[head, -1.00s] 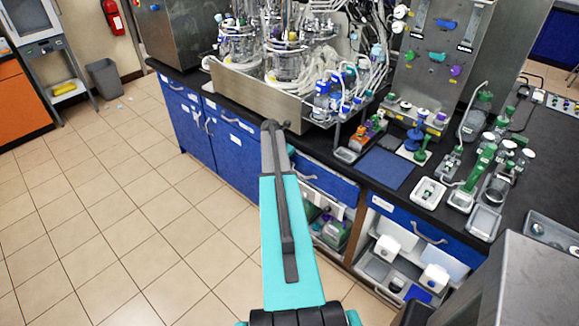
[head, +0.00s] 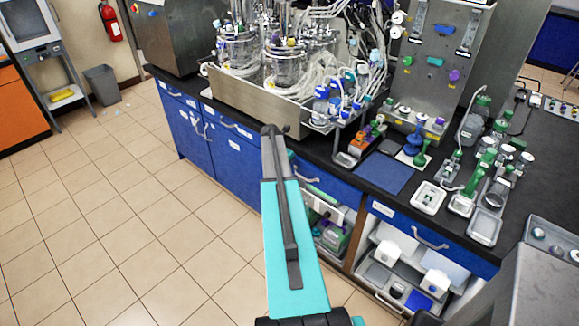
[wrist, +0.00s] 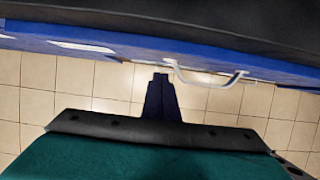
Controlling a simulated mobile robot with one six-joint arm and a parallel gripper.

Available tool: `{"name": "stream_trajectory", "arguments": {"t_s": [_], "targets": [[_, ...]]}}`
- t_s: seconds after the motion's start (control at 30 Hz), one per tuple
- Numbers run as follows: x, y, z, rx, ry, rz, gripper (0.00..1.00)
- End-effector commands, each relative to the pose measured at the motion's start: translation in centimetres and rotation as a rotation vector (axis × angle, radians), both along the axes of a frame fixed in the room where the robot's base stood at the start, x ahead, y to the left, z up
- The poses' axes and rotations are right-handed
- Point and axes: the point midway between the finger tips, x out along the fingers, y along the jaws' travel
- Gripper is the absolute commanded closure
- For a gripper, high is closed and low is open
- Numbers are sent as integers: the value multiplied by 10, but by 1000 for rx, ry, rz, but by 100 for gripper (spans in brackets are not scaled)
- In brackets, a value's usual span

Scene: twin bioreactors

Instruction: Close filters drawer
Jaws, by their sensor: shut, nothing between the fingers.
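Blue drawer fronts run under the black counter. One with a pale handle (head: 307,180) is partly hidden behind my arm in the head view, and a drawer (head: 340,192) front shows just right of the arm. I cannot read which label says filters. In the wrist view, a blue drawer front (wrist: 120,50) with white labels and a pale curved handle (wrist: 207,78) crosses the top. My gripper (wrist: 161,78) is shut and empty, close to this front and just left of the handle. I cannot tell whether it touches. The gripper is hidden in the head view.
Open shelves with bottles and white containers (head: 437,283) lie below the drawers at right. Glass vessels (head: 285,62), a blue mat (head: 383,172) and small labware crowd the counter. The tiled floor (head: 110,220) at left is free; a grey bin (head: 102,85) stands at the back.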

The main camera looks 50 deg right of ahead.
Motion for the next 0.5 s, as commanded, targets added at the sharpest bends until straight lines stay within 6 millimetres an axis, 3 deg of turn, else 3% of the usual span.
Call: {"name": "stream_trajectory", "arguments": {"t_s": [0.3, 0.5], "targets": [[-1, 35, 2, 0, -1, -1, 100], [-1, 41, 25, -1, -2, -1, 100]]}}
